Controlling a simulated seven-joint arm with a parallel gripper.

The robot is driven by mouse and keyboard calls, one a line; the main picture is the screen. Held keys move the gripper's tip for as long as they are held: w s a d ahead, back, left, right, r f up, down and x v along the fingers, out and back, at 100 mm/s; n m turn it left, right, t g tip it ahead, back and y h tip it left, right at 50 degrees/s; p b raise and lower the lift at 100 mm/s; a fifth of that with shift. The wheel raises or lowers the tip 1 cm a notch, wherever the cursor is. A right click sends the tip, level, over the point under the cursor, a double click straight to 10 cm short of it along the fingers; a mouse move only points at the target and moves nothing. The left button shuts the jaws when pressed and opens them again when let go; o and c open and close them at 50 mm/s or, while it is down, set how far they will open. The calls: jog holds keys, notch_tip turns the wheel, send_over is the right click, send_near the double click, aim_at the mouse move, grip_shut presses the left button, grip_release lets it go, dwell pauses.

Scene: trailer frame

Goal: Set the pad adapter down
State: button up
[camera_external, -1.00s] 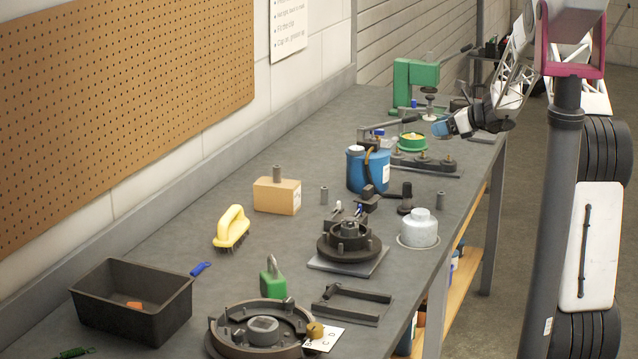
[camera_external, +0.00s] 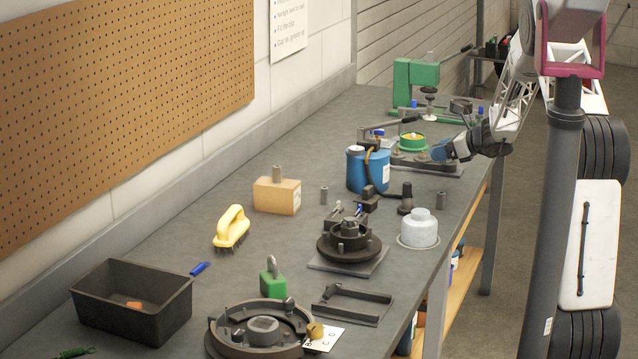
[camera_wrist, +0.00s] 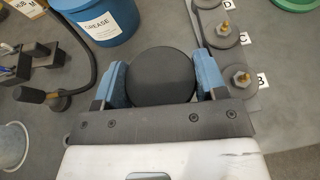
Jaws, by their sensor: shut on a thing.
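The pad adapter looks to be the dark round disc (camera_wrist: 160,78) in the wrist view. My gripper (camera_wrist: 161,75) is shut on it, with one blue finger on each side. In the external view my gripper (camera_external: 442,151) is low over the far right of the bench, by the dark rack plate (camera_external: 436,171). The disc cannot be made out there. In the wrist view the rack plate (camera_wrist: 214,62) lies right of the disc, with brass-studded round pads beside the letters D, C and B. The gap between disc and bench cannot be told.
A blue grease tub (camera_external: 368,171) with a dark hose stands left of my gripper. A green ring (camera_external: 412,142) sits behind the rack, and a green press (camera_external: 416,86) stands farther back. A white-grey lidded pot (camera_external: 420,229) is nearer the camera. The bench's right edge is close.

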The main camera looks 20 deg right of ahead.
aim_at(440, 185)
jog(key=shift+f, duration=1.6)
jog(key=shift+f, duration=1.85)
jog(key=shift+f, duration=0.2)
jog(key=o, duration=1.2)
jog(key=shift+c, duration=0.2)
jog(key=shift+r, duration=0.2)
jog(key=v, duration=1.2)
